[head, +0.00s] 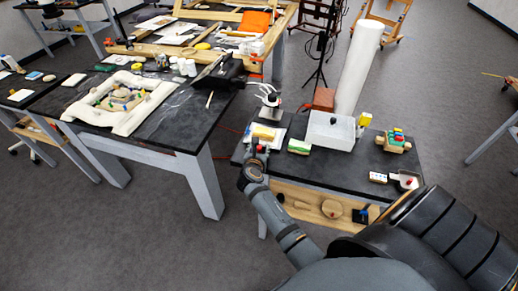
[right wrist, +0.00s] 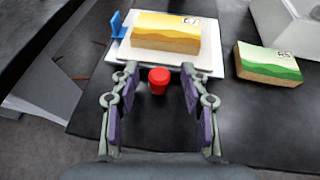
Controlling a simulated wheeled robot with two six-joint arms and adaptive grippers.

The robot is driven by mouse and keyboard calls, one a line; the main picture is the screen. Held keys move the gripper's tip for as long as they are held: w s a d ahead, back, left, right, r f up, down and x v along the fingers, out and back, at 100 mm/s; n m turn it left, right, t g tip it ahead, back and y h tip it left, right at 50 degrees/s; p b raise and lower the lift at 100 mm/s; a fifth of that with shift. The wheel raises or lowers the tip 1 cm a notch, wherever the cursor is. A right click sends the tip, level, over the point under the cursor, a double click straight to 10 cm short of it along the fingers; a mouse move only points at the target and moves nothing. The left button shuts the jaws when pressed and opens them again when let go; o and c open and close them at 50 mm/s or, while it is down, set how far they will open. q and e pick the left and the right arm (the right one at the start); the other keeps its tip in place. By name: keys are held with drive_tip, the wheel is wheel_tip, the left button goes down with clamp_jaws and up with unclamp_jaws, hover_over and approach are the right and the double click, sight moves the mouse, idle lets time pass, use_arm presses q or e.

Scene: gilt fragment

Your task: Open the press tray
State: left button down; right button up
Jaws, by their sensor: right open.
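A flat white tray (right wrist: 122,53), which I take to be the press tray, lies on the dark table in the right wrist view. A yellow and orange block (right wrist: 165,33) rests on it. A red knob (right wrist: 159,80) stands at the tray's near edge; whether it is joined to the tray is hard to tell. My right gripper (right wrist: 158,86) is open, with its fingers on either side of the knob and apart from it. In the head view the right gripper (head: 256,160) is at the table's near left edge, in front of the yellow block (head: 264,133). My left gripper is not in view.
A green block (right wrist: 268,64) lies right of the tray. A white box (head: 331,131) stands farther right, with a toy-like coloured item (head: 394,141) beyond it. A blue piece (right wrist: 117,26) is at the tray's left. Below the tabletop is a wooden shelf (head: 300,203).

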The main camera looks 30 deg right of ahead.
wheel_tip(320, 180, up, 10)
idle(0.5)
idle(0.3)
